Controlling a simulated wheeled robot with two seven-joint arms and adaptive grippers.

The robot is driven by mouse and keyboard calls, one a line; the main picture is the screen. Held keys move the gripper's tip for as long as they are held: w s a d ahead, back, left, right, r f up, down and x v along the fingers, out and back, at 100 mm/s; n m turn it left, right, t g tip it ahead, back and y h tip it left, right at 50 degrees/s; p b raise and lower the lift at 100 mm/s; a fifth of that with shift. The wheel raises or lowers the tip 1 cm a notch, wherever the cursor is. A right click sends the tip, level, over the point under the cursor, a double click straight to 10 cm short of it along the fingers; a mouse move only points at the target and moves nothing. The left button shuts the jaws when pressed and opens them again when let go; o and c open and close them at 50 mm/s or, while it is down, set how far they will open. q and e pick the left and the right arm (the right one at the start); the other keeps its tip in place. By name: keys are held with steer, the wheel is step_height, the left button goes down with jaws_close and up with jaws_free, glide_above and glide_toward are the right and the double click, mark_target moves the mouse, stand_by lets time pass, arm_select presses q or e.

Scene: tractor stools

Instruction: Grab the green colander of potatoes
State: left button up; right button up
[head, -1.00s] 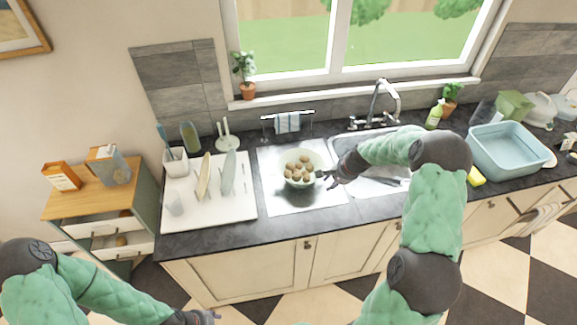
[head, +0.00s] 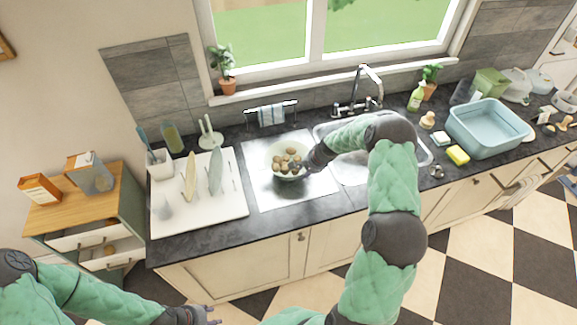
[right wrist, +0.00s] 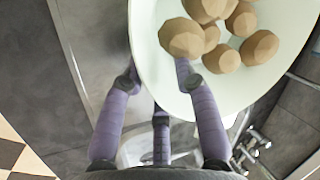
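The pale green colander (head: 273,168) sits on the metal drainboard left of the sink. Several brown potatoes (head: 288,160) lie in it. My right gripper (head: 303,166) is at the colander's right side. In the right wrist view, the colander (right wrist: 160,75) and potatoes (right wrist: 228,58) show close up. There my right gripper (right wrist: 157,76) has its fingers apart, one over the inside of the bowl and one just outside the rim. Whether they touch the wall is unclear. My left gripper (head: 205,314) is empty, far from the colander at the bottom edge, with its fingers apart.
A white dish rack (head: 200,212) with plates stands left of the drainboard. The sink (head: 350,170) and faucet (head: 368,85) are to the right. A blue basin (head: 487,130), yellow sponge (head: 457,155) and green bottle (head: 416,98) stand farther right. Dark counter is bare in front of the colander.

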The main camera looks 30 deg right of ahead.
steer(key=shift+x, duration=1.4)
steer(key=shift+w, duration=0.1)
jaws_close()
steer(key=shift+d+r, duration=0.1)
steer(key=shift+w+r, duration=0.1)
steer(key=shift+r, duration=0.05)
